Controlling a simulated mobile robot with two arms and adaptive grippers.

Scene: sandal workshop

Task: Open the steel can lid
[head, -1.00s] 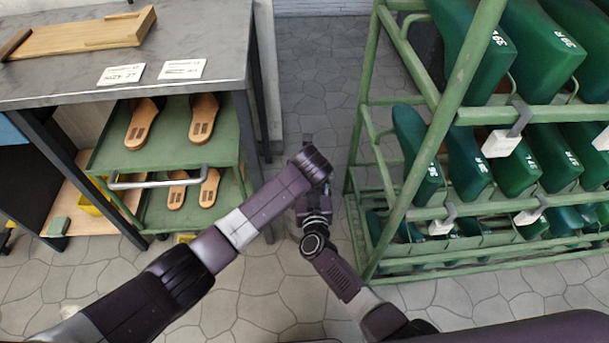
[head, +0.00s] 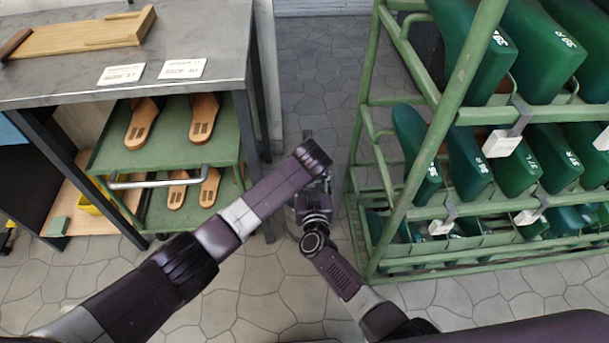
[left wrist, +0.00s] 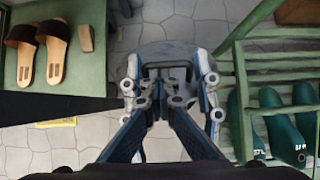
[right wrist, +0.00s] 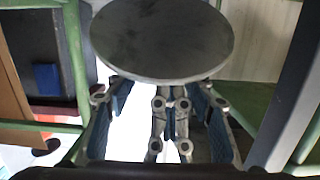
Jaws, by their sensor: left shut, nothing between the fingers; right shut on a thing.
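The steel can (head: 291,218) stands on the floor between the desk and the green rack, mostly hidden by my arms in the head view. In the left wrist view its grey form (left wrist: 165,53) lies beyond my left gripper (left wrist: 163,78), which is shut and empty. In the right wrist view a flat, round, dark grey disc, apparently the can lid (right wrist: 163,38), fills the top middle. My right gripper (right wrist: 171,103) is shut at the disc's lower edge. The exact part between its fingers is hidden. Both hands are close together over the can in the head view.
A grey-topped desk (head: 215,45) stands at left, with a green trolley (head: 165,148) of sandals under it. A green rack (head: 392,200) of boot-shaped forms stands close on the right. A strip of paved floor (head: 320,70) is clear behind.

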